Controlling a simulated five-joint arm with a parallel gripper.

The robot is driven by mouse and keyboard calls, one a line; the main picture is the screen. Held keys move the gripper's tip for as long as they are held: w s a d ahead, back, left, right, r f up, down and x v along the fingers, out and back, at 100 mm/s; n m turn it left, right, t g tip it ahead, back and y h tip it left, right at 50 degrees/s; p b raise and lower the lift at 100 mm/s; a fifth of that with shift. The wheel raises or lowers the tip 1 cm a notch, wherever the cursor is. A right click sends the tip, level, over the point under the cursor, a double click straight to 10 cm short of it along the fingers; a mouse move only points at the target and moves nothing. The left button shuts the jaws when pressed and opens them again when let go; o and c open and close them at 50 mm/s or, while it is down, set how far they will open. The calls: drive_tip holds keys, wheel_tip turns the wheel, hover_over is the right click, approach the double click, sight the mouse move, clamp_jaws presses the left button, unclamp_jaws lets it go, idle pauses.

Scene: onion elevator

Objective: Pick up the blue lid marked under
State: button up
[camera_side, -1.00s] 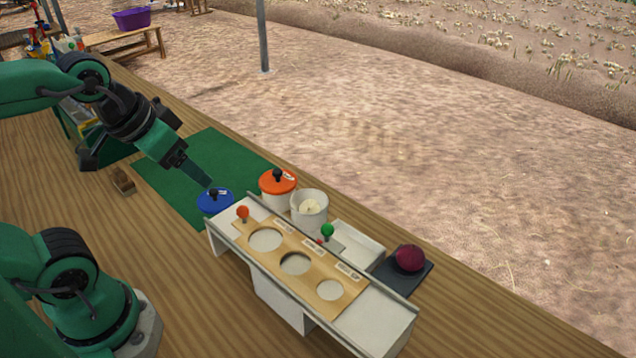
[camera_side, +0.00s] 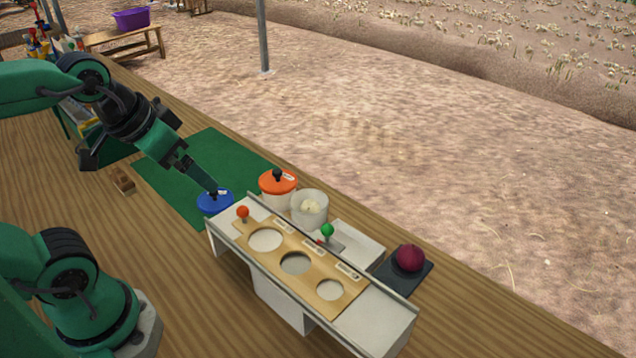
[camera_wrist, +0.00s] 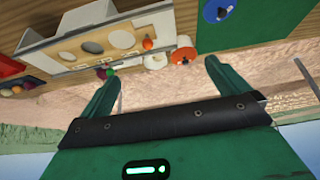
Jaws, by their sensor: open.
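The blue lid (camera_side: 214,203) has a dark knob and a small white label, too small to read. It sits on a pot or the green mat, beside the left end of the white sorting stand; I cannot tell which. The blue lid also shows at the top of the wrist view (camera_wrist: 217,11). My gripper (camera_side: 214,191) is at the lid's knob in the side view; I cannot tell whether it touches. In the wrist view my gripper (camera_wrist: 160,78) shows two green fingers spread apart with nothing held between them.
An orange-lidded pot (camera_side: 278,188) and a white pot with pale contents (camera_side: 310,209) stand right of the blue lid. The stand (camera_side: 375,325) has a wooden panel with round holes. A red onion (camera_side: 410,258) lies on a dark plate. The green mat (camera_side: 170,185) is mostly clear.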

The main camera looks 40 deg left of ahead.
drive_tip(key=shift+w, duration=0.1)
drive_tip(key=m+g, duration=0.4)
drive_tip(key=g, duration=0.1)
hover_over(214, 196)
drive_tip(key=f, duration=1.5)
drive_tip(key=shift+a+f, duration=0.3)
drive_tip(key=shift+a, duration=0.05)
drive_tip(key=shift+a+f+m+g, duration=0.3)
drive_tip(key=shift+a+f, duration=0.05)
drive_tip(key=shift+f, duration=0.05)
drive_tip(key=shift+s+f, duration=0.2)
drive_tip(key=shift+f, duration=3.75)
drive_tip(key=c, duration=0.8)
drive_tip(key=shift+c, duration=0.2)
